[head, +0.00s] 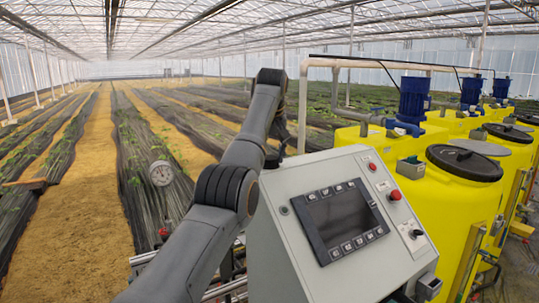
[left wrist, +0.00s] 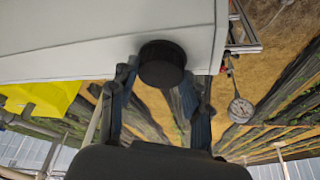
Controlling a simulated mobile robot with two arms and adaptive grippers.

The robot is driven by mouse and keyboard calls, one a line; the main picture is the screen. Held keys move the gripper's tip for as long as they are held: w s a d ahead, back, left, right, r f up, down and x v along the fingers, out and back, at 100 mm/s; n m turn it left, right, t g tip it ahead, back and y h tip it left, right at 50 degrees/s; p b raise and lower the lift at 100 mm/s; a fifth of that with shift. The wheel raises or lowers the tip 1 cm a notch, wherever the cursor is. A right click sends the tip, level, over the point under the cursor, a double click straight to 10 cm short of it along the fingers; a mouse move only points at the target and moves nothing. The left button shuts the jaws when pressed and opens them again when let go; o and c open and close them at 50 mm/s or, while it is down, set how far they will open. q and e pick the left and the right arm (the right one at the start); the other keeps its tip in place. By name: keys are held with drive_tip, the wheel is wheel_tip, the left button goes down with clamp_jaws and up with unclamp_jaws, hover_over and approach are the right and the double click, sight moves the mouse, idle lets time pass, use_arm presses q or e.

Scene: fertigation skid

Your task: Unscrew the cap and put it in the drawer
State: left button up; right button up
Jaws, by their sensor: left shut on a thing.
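A round black cap (left wrist: 162,62) sits between the fingertips of my left gripper (left wrist: 161,78) in the left wrist view. The gripper is shut on it, one dark finger on each side. The cap lies against or close in front of the pale grey cabinet (left wrist: 70,40); I cannot tell whether it is still screwed on. In the head view my left arm rises beside the cabinet (head: 275,245) and bends down behind it, so the gripper and cap are hidden there. No drawer is visible. My right gripper is not in view.
The cabinet carries a screen (head: 340,215) and red buttons. Yellow tanks (head: 455,210) with dark lids and blue motors (head: 413,100) stand to the right. A round gauge (head: 161,173) is left of my arm. Crop rows and sandy paths lie beyond.

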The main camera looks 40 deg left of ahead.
use_arm(q)
drive_tip(key=shift+n+g+y, duration=0.3)
drive_tip(key=shift+n+g, duration=0.1)
drive_tip(key=shift+n, duration=0.9)
drive_tip(key=o, duration=1.5)
drive_tip(key=shift+m, duration=0.3)
